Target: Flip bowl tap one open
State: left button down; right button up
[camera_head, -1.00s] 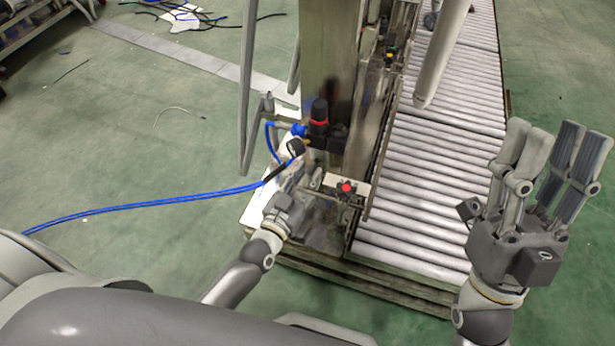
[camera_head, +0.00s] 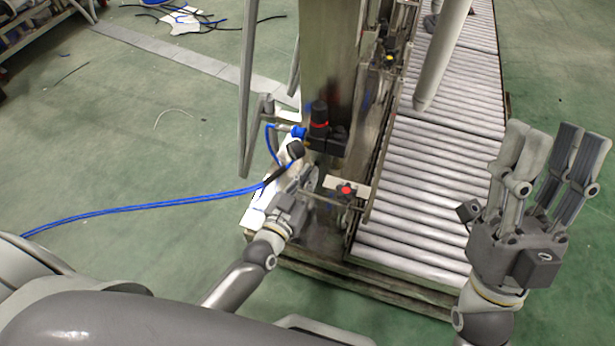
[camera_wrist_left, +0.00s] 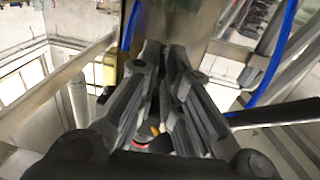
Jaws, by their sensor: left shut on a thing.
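My left gripper (camera_head: 302,180) reaches in at the metal column of the machine, just below the black gauge-like part (camera_head: 296,150). In the left wrist view its fingers (camera_wrist_left: 165,62) are close together against the metal. They are shut on a small part that I take to be the tap's handle; the fingers hide most of it, so its position cannot be told. A small red and yellow part (camera_wrist_left: 144,141) shows low between the finger bases. My right gripper (camera_head: 548,150) is open and empty, fingers up, right of the roller conveyor.
A black regulator with a red ring (camera_head: 319,125) is on the column above my left gripper. A red button (camera_head: 346,190) is on a bracket to its right. Blue hoses (camera_head: 150,203) run left. The roller conveyor (camera_head: 430,190) lies right. Green floor is open at left.

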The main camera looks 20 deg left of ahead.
pick_arm(q)
jog(key=shift+d+r+n+y+p, duration=0.1)
jog(key=shift+n+y+p, duration=0.2)
jog(key=shift+y+p, duration=0.3)
jog(key=shift+d+n+y+p, duration=0.2)
jog(key=shift+n+y+p, duration=0.25)
jog(key=shift+p, duration=0.4)
pick_arm(e)
jog(key=w+a+f+g+h, duration=0.1)
jog(key=w+f+g+h, duration=0.2)
jog(key=w+f+g, duration=0.5)
notch_tip(320, 180, down, 2)
jog(key=shift+w+f, duration=0.1)
jog(key=shift+w, duration=0.45)
pick_arm(q)
jog(key=c, duration=1.6)
grip_release()
jog(key=shift+s, duration=0.15)
